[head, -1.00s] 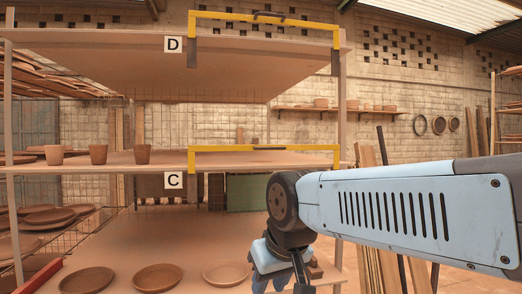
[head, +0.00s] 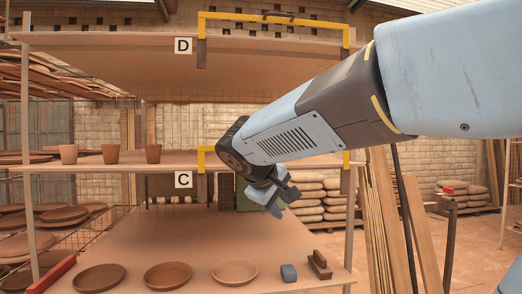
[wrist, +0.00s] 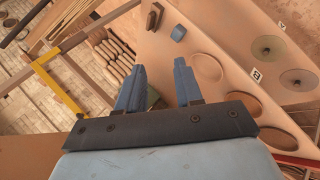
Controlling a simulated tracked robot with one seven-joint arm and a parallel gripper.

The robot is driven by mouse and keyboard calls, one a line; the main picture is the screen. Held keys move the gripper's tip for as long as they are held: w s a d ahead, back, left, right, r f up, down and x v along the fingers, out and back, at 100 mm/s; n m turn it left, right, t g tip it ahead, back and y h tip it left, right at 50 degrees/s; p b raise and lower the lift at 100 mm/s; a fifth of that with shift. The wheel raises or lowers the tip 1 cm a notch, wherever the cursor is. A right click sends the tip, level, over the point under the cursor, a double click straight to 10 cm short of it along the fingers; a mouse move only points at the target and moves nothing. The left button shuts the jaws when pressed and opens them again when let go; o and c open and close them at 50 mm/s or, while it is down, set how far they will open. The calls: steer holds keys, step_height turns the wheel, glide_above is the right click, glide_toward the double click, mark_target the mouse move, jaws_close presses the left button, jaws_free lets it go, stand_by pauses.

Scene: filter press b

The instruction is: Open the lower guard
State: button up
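The lower guard (head: 202,160) is a yellow bar frame at the front edge of shelf C. Its left end and right end (head: 346,160) show in the head view; my arm hides the middle, including any handle. A yellow bar (wrist: 58,85) also shows at the left of the wrist view; I cannot tell which guard it is. My gripper (head: 277,197) hangs in front of the shelf, just below the guard's level, tilted down to the right. In the wrist view its two blue fingers (wrist: 158,88) stand apart with nothing between them.
The upper guard (head: 270,18) spans the front of shelf D. Cups (head: 110,154) stand on shelf C at left. Several plates (head: 167,275), a blue block (head: 288,273) and a brown block (head: 319,264) lie on the lowest shelf. Planks (head: 380,220) lean at right.

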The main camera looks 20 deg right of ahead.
steer(key=w+d+r+n+t+h, duration=0.1)
steer(key=w+r+n+t+h, duration=0.15)
steer(key=w+r+h, duration=0.85)
steer(key=w+d+y, duration=0.1)
steer(key=w+d, duration=0.2)
steer(key=d, duration=0.1)
steer(key=w+d+y, duration=0.1)
steer(key=w+d, duration=0.3)
steer(key=w+d+r+y, duration=0.1)
steer(key=w+d+y, duration=0.1)
steer(key=w+d, duration=0.2)
steer(key=shift+n, duration=0.35)
steer(key=shift+c, duration=0.3)
jaws_close()
